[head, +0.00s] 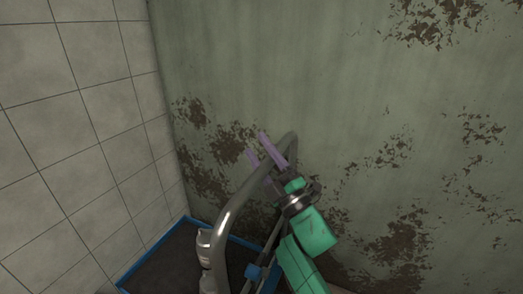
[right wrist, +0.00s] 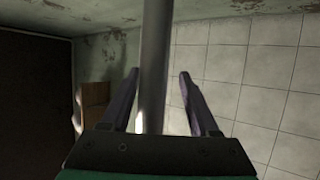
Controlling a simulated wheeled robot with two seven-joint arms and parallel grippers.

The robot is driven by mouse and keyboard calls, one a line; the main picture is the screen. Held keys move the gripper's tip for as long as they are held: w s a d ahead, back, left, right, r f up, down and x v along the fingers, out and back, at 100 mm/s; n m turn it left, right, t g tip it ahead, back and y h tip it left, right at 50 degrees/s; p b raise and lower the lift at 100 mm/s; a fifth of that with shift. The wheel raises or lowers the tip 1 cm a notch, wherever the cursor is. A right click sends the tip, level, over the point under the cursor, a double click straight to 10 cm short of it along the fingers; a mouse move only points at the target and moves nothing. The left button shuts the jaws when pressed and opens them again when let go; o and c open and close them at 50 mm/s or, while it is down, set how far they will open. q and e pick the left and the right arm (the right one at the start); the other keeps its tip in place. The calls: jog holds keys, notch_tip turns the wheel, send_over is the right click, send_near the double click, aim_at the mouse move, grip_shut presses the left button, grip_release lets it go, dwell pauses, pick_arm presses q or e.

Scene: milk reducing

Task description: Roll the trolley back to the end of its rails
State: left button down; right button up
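The trolley shows in the head view as a bent grey metal handle (head: 238,196) rising above a dark deck with a blue rim (head: 150,249). My right gripper (head: 257,146), with purple fingers on a green arm, is at the upper part of the handle. In the right wrist view the handle bar (right wrist: 154,70) runs upright between the two fingers of the gripper (right wrist: 158,88), with a gap on each side. The fingers are apart and not closed on the bar. The rails are not visible. My left gripper is not in view.
A tiled wall (head: 75,130) stands close on the left, and a stained green wall (head: 300,80) with peeling paint is right behind the handle. A silvery metal object (head: 206,258) stands beside the handle's lower end. A brown box-like object (right wrist: 95,105) shows in the right wrist view.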

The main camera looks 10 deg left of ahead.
jog(key=shift+d+r, duration=0.1)
jog(key=shift+r, duration=0.05)
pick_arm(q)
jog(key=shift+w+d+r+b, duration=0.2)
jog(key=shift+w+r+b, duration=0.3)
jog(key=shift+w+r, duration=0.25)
pick_arm(e)
jog(key=v, duration=1.4)
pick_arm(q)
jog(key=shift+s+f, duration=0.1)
pick_arm(e)
jog(key=shift+s+d, duration=0.1)
jog(key=shift+s, duration=0.05)
